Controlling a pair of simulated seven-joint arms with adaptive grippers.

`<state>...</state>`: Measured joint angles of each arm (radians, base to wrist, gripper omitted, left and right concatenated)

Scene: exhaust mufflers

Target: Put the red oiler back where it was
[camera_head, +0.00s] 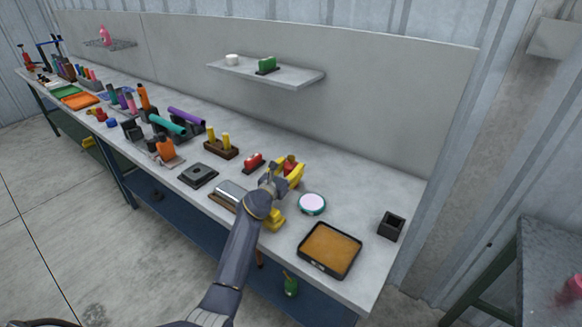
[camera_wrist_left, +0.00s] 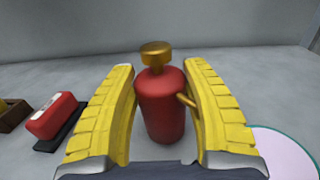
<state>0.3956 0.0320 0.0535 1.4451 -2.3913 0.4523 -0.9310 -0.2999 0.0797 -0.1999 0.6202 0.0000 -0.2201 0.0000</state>
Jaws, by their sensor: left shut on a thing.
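The red oiler (camera_wrist_left: 162,108) has a brass cap and a small brass spout. It is upright between the yellow fingers of my left gripper (camera_wrist_left: 162,105), which is shut on it. In the head view the oiler (camera_head: 290,163) shows partly behind the fingers of the left gripper (camera_head: 284,174), over the right part of the workbench (camera_head: 370,180). I cannot tell whether its base touches the bench. My right gripper is not in view.
A round pale disc with a green rim (camera_head: 312,204) lies right of the gripper. A brown-filled tray (camera_head: 330,249) and a black square holder (camera_head: 391,226) stand further right. A red block on a black base (camera_head: 253,163) is left. The bench behind the disc is clear.

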